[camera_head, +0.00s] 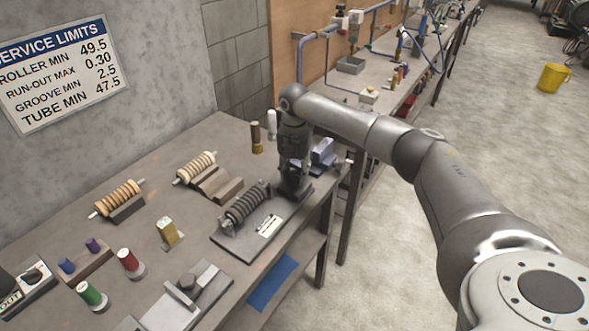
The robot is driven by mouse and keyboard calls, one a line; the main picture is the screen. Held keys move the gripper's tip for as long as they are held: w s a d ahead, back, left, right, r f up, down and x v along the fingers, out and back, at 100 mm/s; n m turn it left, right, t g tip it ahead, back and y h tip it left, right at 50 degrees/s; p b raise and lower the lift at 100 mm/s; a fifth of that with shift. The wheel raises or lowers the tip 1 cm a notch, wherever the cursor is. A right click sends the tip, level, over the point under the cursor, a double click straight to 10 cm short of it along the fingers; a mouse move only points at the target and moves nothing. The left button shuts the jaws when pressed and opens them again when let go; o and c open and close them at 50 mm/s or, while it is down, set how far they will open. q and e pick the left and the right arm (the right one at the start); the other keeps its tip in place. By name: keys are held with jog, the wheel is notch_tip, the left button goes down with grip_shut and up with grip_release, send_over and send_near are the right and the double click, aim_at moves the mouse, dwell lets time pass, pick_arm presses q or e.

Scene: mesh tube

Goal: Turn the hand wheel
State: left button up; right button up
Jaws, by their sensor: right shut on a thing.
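My right gripper (292,170) points down at the right end of the bench fixture, by the table's edge. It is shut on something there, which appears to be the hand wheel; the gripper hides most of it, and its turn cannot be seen. The fixture's base plate (240,246) lies on the table, with a dark ribbed roller (247,203) mounted across it, left of my gripper. My left gripper is not in view.
A blue-grey block (322,152) stands just right of my gripper. A yellow bucket (553,78) stands on the floor.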

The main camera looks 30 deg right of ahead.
aim_at(295, 174)
jog(key=m+p, duration=0.2)
jog(key=m, duration=0.4)
jog(key=shift+r, duration=0.2)
jog(key=m+p, duration=0.2)
jog(key=m, duration=0.4)
jog(key=shift+f+p, duration=0.1)
jog(key=shift+p, duration=0.2)
jog(key=o, duration=1)
jog(key=shift+o, duration=0.2)
notch_tip(295, 174, up, 12)
jog(key=shift+f, duration=0.1)
dwell(0.6)
